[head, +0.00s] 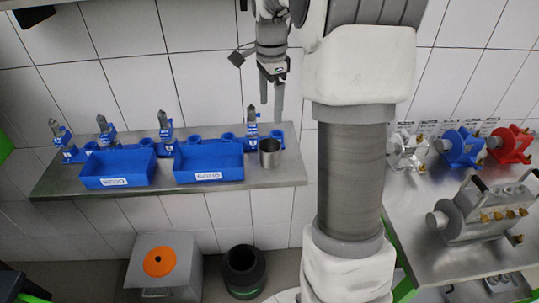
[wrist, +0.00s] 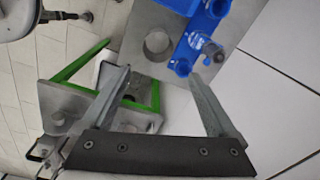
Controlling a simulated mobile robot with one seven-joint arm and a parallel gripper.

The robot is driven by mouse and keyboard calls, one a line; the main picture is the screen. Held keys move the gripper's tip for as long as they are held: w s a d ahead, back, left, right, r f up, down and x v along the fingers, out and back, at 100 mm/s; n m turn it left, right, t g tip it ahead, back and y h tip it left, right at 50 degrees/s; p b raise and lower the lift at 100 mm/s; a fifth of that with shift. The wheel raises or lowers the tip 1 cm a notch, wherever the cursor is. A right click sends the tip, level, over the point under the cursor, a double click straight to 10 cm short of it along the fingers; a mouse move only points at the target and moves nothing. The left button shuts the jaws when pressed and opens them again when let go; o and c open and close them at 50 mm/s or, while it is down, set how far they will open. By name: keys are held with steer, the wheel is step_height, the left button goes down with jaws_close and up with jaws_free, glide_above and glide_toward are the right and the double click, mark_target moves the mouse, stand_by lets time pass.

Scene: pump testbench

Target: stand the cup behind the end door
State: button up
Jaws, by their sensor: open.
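A grey metal cup (head: 270,152) stands upright at the right end of the wall shelf, beside a blue holder. In the wrist view the cup (wrist: 158,43) shows from above as a round opening near the shelf corner. My gripper (head: 271,108) is above the cup in the head view, fingers pointing down, apart from it. In the wrist view the fingers of my gripper (wrist: 160,76) are spread and nothing is between them. I cannot make out an end door in either view.
Two blue bins (head: 208,161) (head: 118,168) and several blue holders line the metal shelf (head: 294,172). My arm blocks part of the middle. A bench (head: 400,230) with pump parts stands at right. A grey box with an orange ring (head: 158,262) and a black bin (head: 243,272) are below.

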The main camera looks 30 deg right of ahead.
glide_toward(271, 142)
steer(key=f, duration=0.2)
steer(key=s+a+f, duration=0.1)
steer(key=f, duration=0.1)
steer(key=a+f, duration=0.1)
steer(key=f, duration=0.1)
steer(key=shift+s+f, duration=0.3)
steer(key=shift+s, duration=0.05)
steer(key=shift+a+f, duration=0.1)
steer(key=shift+f, duration=2.65)
steer(key=c, duration=1.3)
steer(key=shift+r, duration=0.55)
steer(key=r, duration=0.3)
steer(key=shift+s+d+r, duration=0.35)
steer(key=shift+d, duration=0.05)
steer(key=s+d+r, duration=0.6)
steer(key=s+d, duration=0.1)
steer(key=s, duration=0.1)
steer(key=shift+r+b, duration=0.15)
steer(key=shift+b, duration=0.2)
